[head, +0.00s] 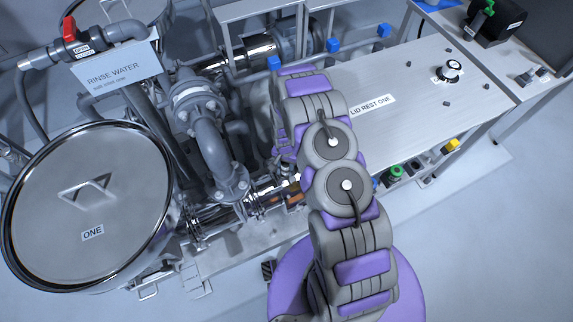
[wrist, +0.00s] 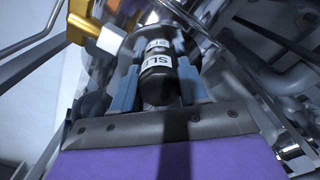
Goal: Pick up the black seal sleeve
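The black seal sleeve (wrist: 159,82) shows in the wrist view, a dark cylinder with white labels, one reading "SL" in part. It lies between the two blue-grey fingers of my gripper (wrist: 157,88). One finger is on each side, close against it; I cannot tell whether both touch it or whether the fingers are shut on it. The far end of the sleeve runs into shadow, so what it rests on is unclear. In the head view my arm covers the gripper, and I cannot make out the sleeve there.
A grey bench (head: 420,85) labelled LID REST ONE is mostly clear, with a black knob (head: 449,70). A gold part (wrist: 92,20) is near my left finger.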

